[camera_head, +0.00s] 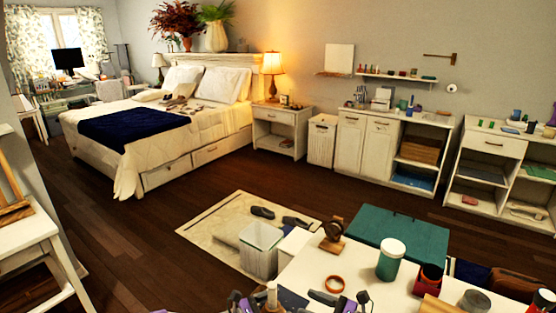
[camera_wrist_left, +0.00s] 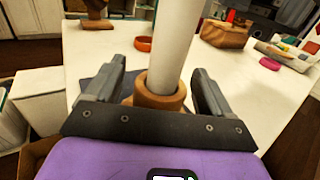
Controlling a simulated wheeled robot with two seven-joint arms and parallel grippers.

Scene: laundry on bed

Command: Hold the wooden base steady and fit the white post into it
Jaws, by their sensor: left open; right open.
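The white post (camera_wrist_left: 176,40) rises from the round wooden base (camera_wrist_left: 158,95) in the left wrist view, its lower end inside the collar; how deep it sits is hidden. The post (camera_head: 271,290) also shows small at the bottom of the head view. My left gripper (camera_wrist_left: 160,95) is open, with one dark finger on each side of the base; I cannot tell whether they touch it. My right gripper (camera_head: 338,299) is open at the bottom of the head view, to the right of the post, with nothing visible in it.
The table around the ring is clear.

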